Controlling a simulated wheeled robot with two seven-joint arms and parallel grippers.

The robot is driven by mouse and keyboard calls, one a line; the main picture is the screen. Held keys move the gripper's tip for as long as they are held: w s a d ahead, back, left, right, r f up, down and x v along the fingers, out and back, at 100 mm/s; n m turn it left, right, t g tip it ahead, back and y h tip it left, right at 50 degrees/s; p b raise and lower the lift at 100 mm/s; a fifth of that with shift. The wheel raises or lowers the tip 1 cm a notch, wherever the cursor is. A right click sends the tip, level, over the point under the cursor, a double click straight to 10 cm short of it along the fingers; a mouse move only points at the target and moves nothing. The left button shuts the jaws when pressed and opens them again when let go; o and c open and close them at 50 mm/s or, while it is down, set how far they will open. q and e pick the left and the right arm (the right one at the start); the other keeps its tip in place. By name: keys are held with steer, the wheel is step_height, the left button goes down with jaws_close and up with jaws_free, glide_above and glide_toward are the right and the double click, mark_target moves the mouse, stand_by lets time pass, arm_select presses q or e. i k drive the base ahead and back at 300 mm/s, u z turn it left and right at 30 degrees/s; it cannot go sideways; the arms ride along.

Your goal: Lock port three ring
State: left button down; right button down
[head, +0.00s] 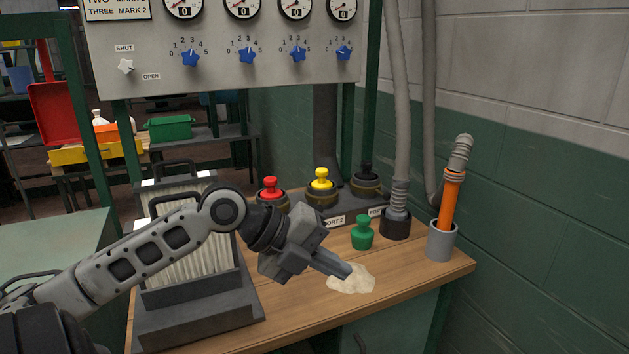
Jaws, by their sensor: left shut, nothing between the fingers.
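A dark port block stands at the back of the wooden bench. Its ringed ports carry a red knob (271,188), a yellow knob (320,180) and a black knob (367,170). A label reading PORT 2 (334,221) is below the yellow knob. The label to its right is partly hidden, and the port under the black knob has a dark ring (367,187). I cannot tell whether that ring is locked. My left gripper (346,271) is shut and empty, in front of the ports and apart from them. My right gripper is not in view.
A loose green plug (362,233) stands on the bench (410,268). A grey hose ends in a black collar (397,225). A grey cup (441,242) holds an orange tool (452,200). Pale powder (351,280) lies by my gripper. A pleated filter (190,255) stands left.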

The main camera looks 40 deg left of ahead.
mark_target(382, 194)
steer(key=u, duration=0.1)
steer(key=i, duration=1.5)
